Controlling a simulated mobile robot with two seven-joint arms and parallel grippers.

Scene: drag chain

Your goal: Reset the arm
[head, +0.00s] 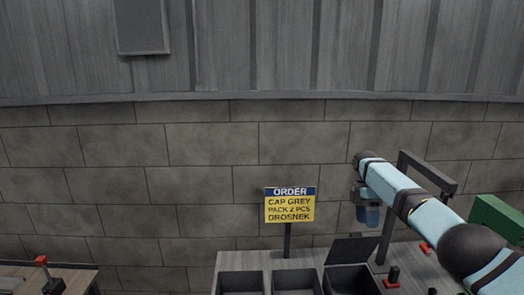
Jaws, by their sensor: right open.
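My right arm comes in from the right edge, light blue with dark joints. My right gripper (368,217) hangs from its far end, pointing down, small and dark. It is open, and I see nothing held between its fingers. It is above the back of the bench, right of the order sign (290,206), apart from it. My left arm and gripper are out of view.
Dark open bins (241,283) line the bench front, the right one with a raised lid (357,250). A dark frame (427,172) stands behind my arm. A green block (497,218) is at right. A red-topped lever (44,272) stands on the left table.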

